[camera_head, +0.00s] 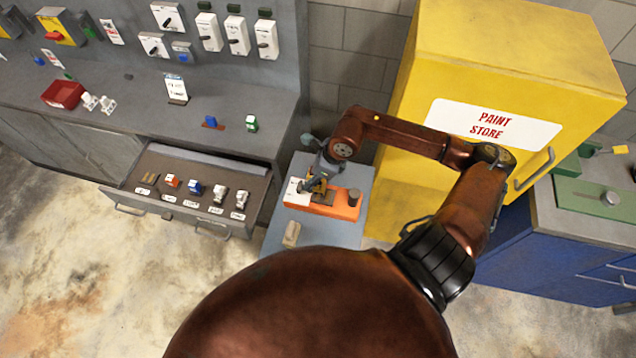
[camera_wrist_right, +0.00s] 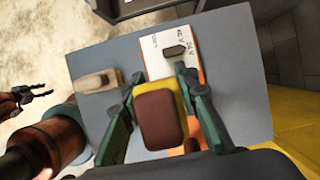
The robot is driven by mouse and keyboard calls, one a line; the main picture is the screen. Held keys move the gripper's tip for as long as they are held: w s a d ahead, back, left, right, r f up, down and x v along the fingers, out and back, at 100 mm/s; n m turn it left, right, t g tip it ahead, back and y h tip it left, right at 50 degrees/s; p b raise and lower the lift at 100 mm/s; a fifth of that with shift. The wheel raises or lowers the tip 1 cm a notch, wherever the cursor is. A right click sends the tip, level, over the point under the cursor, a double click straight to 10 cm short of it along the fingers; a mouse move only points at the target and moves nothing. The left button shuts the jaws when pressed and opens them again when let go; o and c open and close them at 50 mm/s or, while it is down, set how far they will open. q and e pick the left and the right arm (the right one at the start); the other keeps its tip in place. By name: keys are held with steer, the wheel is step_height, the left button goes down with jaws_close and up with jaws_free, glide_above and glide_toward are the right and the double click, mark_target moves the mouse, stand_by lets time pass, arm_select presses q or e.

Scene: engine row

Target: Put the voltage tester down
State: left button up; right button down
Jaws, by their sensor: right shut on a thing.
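The voltage tester (camera_wrist_right: 162,115), a yellow body with a dark brown-red face, is between the fingers of my right gripper (camera_wrist_right: 160,95) in the right wrist view. My right gripper (camera_head: 317,185) is shut on it. In the head view a little yellow of the tester shows at the gripper, over an orange unit (camera_head: 345,208) on a small grey stand (camera_head: 275,238). I cannot tell whether the tester touches anything below. My left gripper (camera_wrist_right: 32,95) shows small at the left of the right wrist view, its fingers apart and empty.
The orange unit has a white labelled panel (camera_wrist_right: 168,58) and a dark knob (camera_head: 355,195). A beige block (camera_head: 291,234) lies on the stand's near part. An open drawer (camera_head: 180,200) with several small devices is to the left. A yellow paint cupboard (camera_head: 500,75) stands behind.

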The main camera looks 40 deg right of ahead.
steer(key=d+f, duration=0.2)
steer(key=shift+s+f, duration=0.15)
steer(key=shift+f, duration=0.15)
steer(key=f+p, duration=0.2)
steer(key=f, duration=0.1)
steer(key=shift+s+d, duration=0.1)
steer(key=shift+d, duration=0.2)
steer(key=shift+f, duration=0.25)
steer(key=shift+f, duration=0.1)
steer(key=c, duration=1.5)
jaws_free()
